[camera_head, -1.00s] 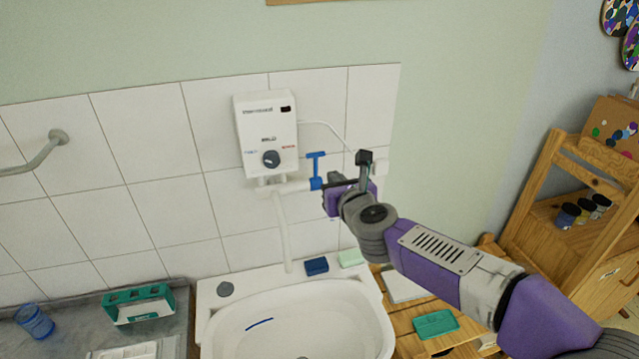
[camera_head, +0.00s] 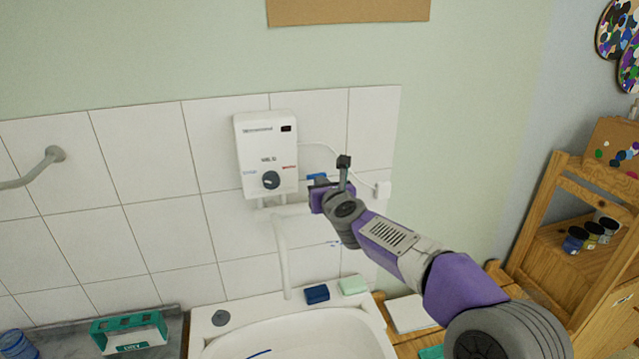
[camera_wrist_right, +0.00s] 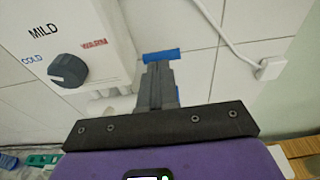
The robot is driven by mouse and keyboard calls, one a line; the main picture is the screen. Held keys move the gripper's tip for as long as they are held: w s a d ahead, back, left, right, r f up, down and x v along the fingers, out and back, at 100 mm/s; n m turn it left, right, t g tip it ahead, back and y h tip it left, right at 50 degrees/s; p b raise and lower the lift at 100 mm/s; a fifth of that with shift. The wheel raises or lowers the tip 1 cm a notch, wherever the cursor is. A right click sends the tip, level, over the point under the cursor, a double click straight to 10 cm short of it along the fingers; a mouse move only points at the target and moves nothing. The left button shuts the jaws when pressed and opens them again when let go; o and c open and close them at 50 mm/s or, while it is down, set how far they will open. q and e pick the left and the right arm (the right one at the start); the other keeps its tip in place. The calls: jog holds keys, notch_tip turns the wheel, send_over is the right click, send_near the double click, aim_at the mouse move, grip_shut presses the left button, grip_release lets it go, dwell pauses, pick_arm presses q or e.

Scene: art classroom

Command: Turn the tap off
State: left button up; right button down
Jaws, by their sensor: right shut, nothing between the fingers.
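The tap is a blue lever on the white pipe below the right side of the water heater. In the head view only a bit of the blue tap handle (camera_head: 316,177) shows above my gripper. In the head view my right gripper (camera_head: 318,192) hides most of the tap. My left gripper is out of view.
The white heater (camera_head: 266,153) with its dial is close on the left. A white spout pipe (camera_head: 283,262) hangs over the basin (camera_head: 215,335). A blue sponge (camera_head: 317,294) and a green one (camera_head: 353,285) lie on the basin's back rim. A cable runs on the right wall tiles.

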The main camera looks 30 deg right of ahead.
jog(key=shift+x, duration=1.1)
jog(key=p, duration=0.3)
jog(key=shift+w+d+r+g, duration=0.1)
jog(key=shift+w+r+g, duration=0.15)
jog(key=shift+w+g, duration=0.1)
jog(key=shift+r, duration=0.1)
